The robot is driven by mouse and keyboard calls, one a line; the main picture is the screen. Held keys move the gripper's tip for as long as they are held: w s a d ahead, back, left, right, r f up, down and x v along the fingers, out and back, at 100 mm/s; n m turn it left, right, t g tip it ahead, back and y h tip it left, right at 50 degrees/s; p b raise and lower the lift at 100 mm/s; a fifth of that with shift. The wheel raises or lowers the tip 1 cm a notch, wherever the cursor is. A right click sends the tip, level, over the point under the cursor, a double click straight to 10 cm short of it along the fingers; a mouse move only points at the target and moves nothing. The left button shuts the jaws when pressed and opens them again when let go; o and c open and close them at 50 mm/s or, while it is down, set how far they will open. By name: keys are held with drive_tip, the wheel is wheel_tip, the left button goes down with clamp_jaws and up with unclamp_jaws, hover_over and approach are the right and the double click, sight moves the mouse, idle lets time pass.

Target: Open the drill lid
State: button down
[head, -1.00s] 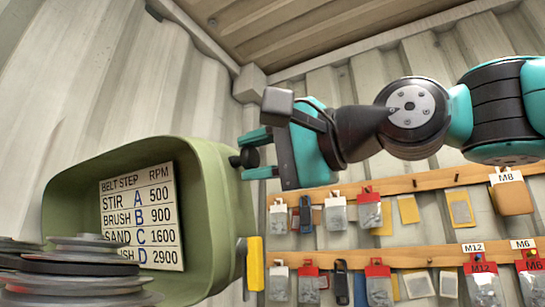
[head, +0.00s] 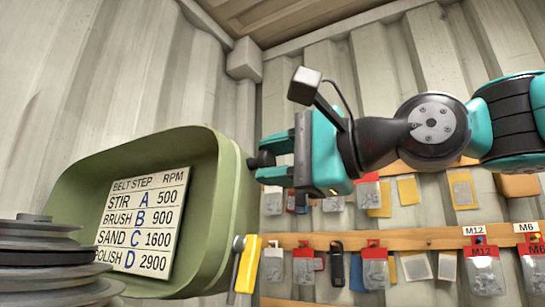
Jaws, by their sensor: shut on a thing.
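The drill lid (head: 215,160) is a green, deep, rounded cover standing raised at the left, its hollow inside facing me. A belt-step speed chart (head: 143,222) is fixed inside it. Stacked grey step pulleys (head: 50,265) stand in front of it at the lower left. My gripper (head: 268,165) is at the lid's right side, its teal fingers shut on a small black knob (head: 262,160) there. The knob is partly hidden by the fingers. A yellow-handled part (head: 248,265) hangs just below, near the lid's lower right edge.
Wooden rails (head: 400,238) with hanging packets of hardware (head: 375,268) run along the corrugated wall behind my arm at the right. The wall area above the lid (head: 120,70) is clear.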

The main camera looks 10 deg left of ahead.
drive_tip(key=c, duration=0.8)
unclamp_jaws()
drive_tip(key=shift+s, duration=0.1)
